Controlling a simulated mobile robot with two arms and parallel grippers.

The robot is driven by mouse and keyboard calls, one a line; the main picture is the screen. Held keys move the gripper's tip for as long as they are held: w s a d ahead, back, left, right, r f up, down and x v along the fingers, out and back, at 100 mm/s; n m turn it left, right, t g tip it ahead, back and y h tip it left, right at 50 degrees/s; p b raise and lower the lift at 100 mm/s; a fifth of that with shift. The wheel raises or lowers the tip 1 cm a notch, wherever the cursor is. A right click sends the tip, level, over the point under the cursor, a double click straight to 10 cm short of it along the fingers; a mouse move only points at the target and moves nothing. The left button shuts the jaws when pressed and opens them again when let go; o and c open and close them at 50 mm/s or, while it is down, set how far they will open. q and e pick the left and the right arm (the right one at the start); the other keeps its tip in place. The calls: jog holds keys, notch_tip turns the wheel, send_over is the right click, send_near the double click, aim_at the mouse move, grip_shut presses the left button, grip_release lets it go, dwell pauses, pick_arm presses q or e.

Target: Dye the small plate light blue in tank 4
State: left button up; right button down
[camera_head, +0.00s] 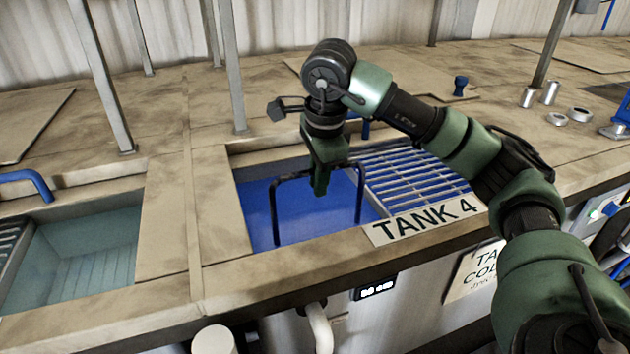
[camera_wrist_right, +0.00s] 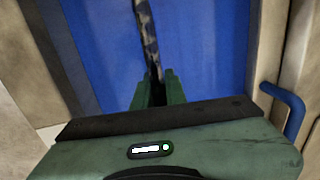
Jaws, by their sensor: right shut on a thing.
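Tank 4 holds deep blue liquid (camera_head: 300,215) and carries a TANK 4 label (camera_head: 425,219) on its front rim. The liquid also fills much of the right wrist view (camera_wrist_right: 210,50). My right gripper (camera_head: 321,188) is over the tank, shut on the top bar of a dark handle (camera_head: 275,215) whose two legs reach down to the blue liquid. In the right wrist view the mottled bar (camera_wrist_right: 149,40) runs between the fingers of the gripper (camera_wrist_right: 158,90). I cannot make out the small plate in either view. My left gripper is not in view.
A slatted metal rack (camera_head: 415,172) lies at the right side of tank 4. A tank with pale teal liquid (camera_head: 80,255) is to the left. Upright posts (camera_head: 232,70) stand behind the tanks. Small metal cylinders (camera_head: 550,92) stand on the counter at right.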

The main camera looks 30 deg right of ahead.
jog(key=shift+r, duration=0.15)
notch_tip(320, 180, up, 22)
jog(key=p, duration=1.7)
